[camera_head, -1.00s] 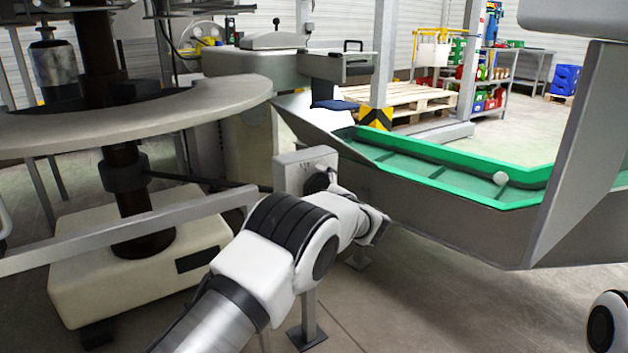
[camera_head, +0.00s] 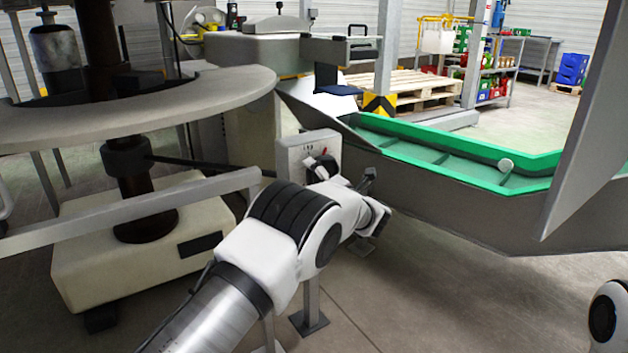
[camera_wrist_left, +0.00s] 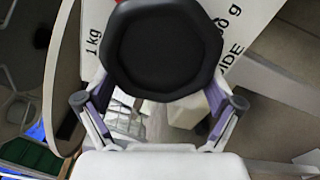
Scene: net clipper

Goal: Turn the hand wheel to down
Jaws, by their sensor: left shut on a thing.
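The hand wheel is a black octagonal knob (camera_wrist_left: 160,48) that fills the top middle of the left wrist view. It sits on a pale panel with the printed marks "1 kg" and "GUIDE", plus a partly hidden gram mark. In the head view this panel (camera_head: 293,152) stands on a post left of the green-edged conveyor, with a small red mark near its top right. My left gripper (camera_head: 320,170) is at the panel face, its fingers on either side of the knob and shut on it. The fingertips are partly hidden by the knob. My right gripper is not in view.
A grey rail (camera_head: 130,213) runs left of the panel, beside a large round table (camera_head: 215,95) on a dark column. A metal chute with a green conveyor (camera_head: 450,160) lies to the right. A wooden pallet (camera_head: 420,88) and shelves stand behind.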

